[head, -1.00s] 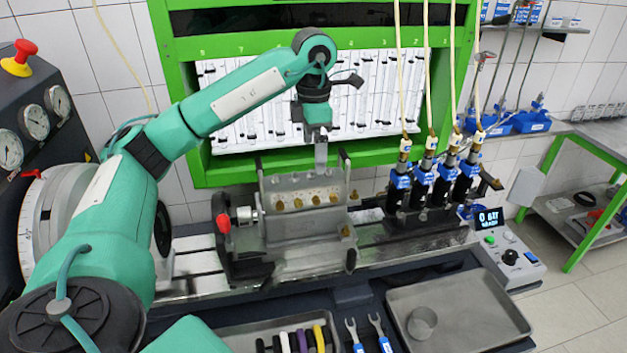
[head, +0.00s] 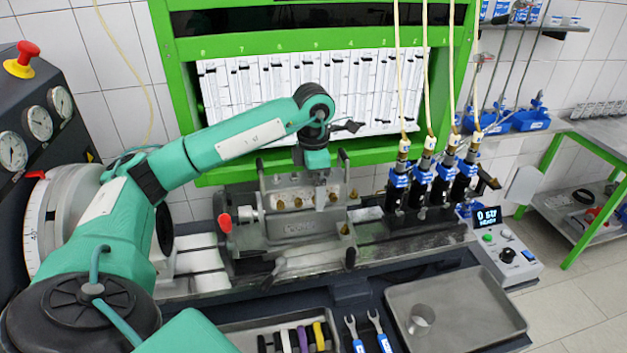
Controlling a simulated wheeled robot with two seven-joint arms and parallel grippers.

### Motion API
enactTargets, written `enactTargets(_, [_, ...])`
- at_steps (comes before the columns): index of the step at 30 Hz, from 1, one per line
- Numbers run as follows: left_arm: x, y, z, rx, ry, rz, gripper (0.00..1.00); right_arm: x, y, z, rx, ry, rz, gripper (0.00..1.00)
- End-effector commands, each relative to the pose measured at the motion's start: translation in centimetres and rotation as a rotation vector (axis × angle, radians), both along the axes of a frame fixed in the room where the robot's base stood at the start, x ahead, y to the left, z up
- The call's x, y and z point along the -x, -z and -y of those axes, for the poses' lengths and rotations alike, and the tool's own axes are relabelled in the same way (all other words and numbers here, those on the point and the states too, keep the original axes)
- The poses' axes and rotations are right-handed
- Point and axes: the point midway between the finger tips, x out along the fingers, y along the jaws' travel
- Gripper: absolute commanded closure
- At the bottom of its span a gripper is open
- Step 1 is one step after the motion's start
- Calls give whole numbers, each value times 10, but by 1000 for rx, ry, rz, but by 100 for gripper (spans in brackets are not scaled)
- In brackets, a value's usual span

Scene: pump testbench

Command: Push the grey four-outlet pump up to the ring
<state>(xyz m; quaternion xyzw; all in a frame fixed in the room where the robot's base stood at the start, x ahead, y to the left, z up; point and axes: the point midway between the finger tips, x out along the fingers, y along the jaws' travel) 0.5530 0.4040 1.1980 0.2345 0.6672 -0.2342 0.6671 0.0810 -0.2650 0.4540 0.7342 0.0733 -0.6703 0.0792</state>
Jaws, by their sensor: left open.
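The grey four-outlet pump (head: 304,227) sits in the middle of the bench bed in the head view. A row of brass outlets shows along its front, and its left end has a short shaft. My left gripper (head: 320,188) points down at the upper middle of the pump, with its fingers open; whether they touch it I cannot tell. A dark round ring-like part (head: 164,229) stands to the left of the pump, with a gap between them, partly hidden by my left arm. A large pale graduated disc (head: 40,222) is farther left, also partly covered. My right gripper is out of view.
A red-knobbed lever (head: 225,223) stands at the pump's left end. Black injectors (head: 443,183) with hoses stand at its right on the slotted bed. A metal tray (head: 460,325) and tools lie in front. A green-framed tube panel (head: 250,95) rises behind.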

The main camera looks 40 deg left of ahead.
Motion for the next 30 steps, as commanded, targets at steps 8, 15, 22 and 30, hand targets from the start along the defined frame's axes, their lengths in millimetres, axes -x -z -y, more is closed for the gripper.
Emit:
enactTargets(8, [0,0,0,0,0,0,18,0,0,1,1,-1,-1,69])
enactTargets(15, [0,0,0,0,0,0,65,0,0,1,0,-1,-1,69])
enactTargets(22, [0,0,0,0,-1,0,95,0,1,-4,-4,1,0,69])
enactTargets(30, [1,0,1,1,-2,-1,95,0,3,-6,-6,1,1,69])
